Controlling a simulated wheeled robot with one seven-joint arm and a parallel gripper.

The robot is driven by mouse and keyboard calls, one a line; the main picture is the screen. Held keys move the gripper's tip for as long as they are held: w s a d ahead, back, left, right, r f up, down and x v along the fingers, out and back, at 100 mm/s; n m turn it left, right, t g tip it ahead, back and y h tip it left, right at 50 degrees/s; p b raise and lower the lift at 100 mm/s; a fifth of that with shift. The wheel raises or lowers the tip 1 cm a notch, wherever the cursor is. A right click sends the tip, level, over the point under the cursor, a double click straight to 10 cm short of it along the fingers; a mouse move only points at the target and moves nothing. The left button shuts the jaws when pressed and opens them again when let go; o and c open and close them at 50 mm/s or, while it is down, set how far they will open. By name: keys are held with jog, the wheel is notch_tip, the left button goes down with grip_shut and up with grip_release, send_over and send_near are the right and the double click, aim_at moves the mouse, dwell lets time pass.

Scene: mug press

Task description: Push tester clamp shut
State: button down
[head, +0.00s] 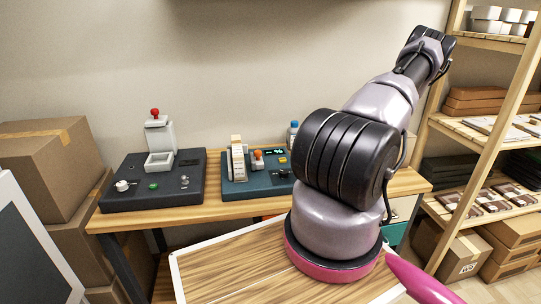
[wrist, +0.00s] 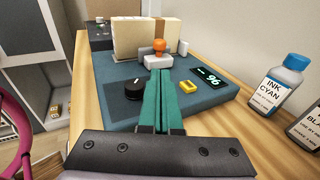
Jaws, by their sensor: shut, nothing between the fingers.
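A dark teal unit (head: 235,188) stands on the bench, with an orange knob (head: 258,155) on a small light block. A pale upright box-like piece (head: 237,165) is beside the knob. In the wrist view the same unit shows the orange knob (wrist: 159,46), a black dial (wrist: 134,89), a yellow button (wrist: 187,86) and a display (wrist: 208,77) reading 96. My gripper (wrist: 165,72) is shut and empty, its teal fingers over the unit, pointing toward the light block; contact cannot be told. The head view does not show the gripper.
A dark unit (head: 125,195) with a raised white red-knobbed part (head: 159,135) stands left on the bench. An ink bottle (wrist: 280,88) stands right of the teal unit. Cartons (head: 45,160) are at left and shelving (head: 470,130) at right.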

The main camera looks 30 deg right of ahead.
send_near(261, 162)
jog(key=w+a, duration=0.1)
jog(key=w, duration=0.1)
jog(key=w+a+r, duration=0.2)
jog(key=w+a, duration=0.1)
jog(key=shift+w+a+r, duration=0.1)
jog(key=shift+w+a, duration=0.05)
jog(key=shift+w, duration=0.15)
jog(key=shift+w+a, duration=0.2)
jog(key=shift+a, duration=0.55)
jog(key=shift+w+a, duration=0.2)
jog(key=shift+a, duration=0.6)
